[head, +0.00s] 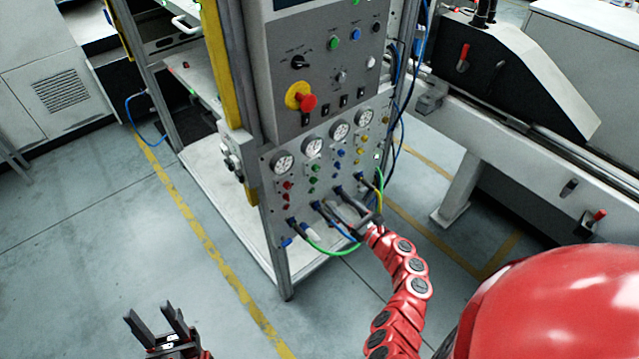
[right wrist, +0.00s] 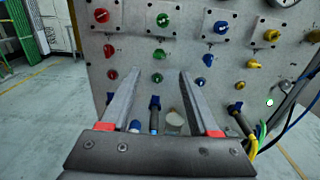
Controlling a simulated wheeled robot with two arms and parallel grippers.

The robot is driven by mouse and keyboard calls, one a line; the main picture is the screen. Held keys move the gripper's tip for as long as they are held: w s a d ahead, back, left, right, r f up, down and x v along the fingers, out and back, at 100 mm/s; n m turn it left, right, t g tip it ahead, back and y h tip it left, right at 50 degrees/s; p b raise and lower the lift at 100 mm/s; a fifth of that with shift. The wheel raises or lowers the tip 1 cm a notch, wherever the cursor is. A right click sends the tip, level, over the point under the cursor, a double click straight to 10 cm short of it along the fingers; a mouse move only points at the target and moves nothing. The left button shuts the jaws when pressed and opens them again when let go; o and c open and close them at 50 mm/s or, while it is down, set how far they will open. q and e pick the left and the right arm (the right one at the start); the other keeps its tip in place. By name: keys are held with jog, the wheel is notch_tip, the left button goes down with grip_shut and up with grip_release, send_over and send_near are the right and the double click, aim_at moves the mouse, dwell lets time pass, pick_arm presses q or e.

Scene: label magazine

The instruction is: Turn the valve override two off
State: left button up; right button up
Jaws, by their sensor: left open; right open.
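The valve panel (head: 270,180) carries round gauges, rows of red, green, blue and yellow knobs, and a bottom row of dark handle-like fittings. I cannot read which is valve override two. In the right wrist view, a green knob (right wrist: 158,78) and a dark fitting with a blue base (right wrist: 154,118) appear between my right fingers. My right gripper (right wrist: 158,92) is open and empty, pointing at the panel; in the head view it is at the panel's lower edge (head: 358,215), partly hidden among hoses. My left gripper (head: 149,312) is open and empty above the floor.
A green hose (head: 325,250) and blue and yellow hoses hang close to my right gripper. A control box with a red emergency button (head: 307,102) sits above the panel. Floor at the left is clear.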

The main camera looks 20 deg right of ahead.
aim_at(316, 182)
jog(key=b+x, duration=0.1)
jog(key=x, duration=0.8)
jog(key=shift+w+f, duration=0.1)
jog(key=shift+w, duration=0.05)
jog(key=shift+c, duration=0.4)
grip_shut()
